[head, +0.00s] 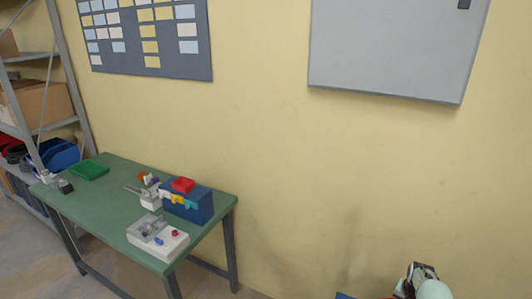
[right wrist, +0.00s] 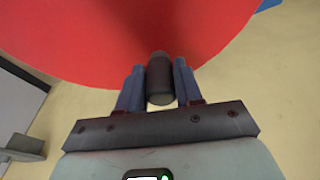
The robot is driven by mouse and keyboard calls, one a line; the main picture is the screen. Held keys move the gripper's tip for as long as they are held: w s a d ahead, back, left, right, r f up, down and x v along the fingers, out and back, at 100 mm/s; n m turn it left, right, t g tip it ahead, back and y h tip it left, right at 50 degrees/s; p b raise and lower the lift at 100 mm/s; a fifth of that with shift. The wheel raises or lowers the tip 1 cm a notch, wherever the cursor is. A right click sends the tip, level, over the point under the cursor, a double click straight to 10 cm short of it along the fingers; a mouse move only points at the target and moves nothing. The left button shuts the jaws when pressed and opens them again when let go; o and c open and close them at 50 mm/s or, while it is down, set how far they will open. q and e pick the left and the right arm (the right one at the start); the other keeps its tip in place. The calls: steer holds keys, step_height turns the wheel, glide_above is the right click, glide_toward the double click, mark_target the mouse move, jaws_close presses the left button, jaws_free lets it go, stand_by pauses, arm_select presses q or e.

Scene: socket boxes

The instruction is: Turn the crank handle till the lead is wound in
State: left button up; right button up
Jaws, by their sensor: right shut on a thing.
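A large red disc (right wrist: 120,40) fills the top of the right wrist view. A short dark crank handle (right wrist: 160,88) stands out from its face. My right gripper (right wrist: 159,72) is shut on the crank handle, with one blue finger on each side of it. I cannot make out the lead in either view. My left gripper is in neither view.
A green workbench (head: 105,205) stands at the left, bearing a blue box (head: 198,212), a pale socket box (head: 145,247) and a green tray (head: 89,172). Shelving (head: 55,60) stands at the far left. The yellow wall holds a grey panel (head: 390,45).

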steer(key=shift+s+d+f, duration=0.2)
steer(key=shift+s+d, duration=0.55)
steer(key=shift+d, duration=0.25)
steer(key=shift+s+d, duration=0.1)
steer(key=shift+s, duration=0.1)
steer(key=s+d, duration=0.1)
steer(key=s+d+b, duration=0.1)
steer(key=s, duration=0.1)
steer(key=s+d+b, duration=0.1)
steer(key=s, duration=0.1)
steer(key=shift+s+d, duration=0.2)
steer(key=shift+s, duration=0.05)
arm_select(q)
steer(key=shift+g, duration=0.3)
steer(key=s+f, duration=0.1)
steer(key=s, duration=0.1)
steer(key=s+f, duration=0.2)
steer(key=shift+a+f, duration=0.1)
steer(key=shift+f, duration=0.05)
arm_select(e)
steer(key=shift+w, duration=0.1)
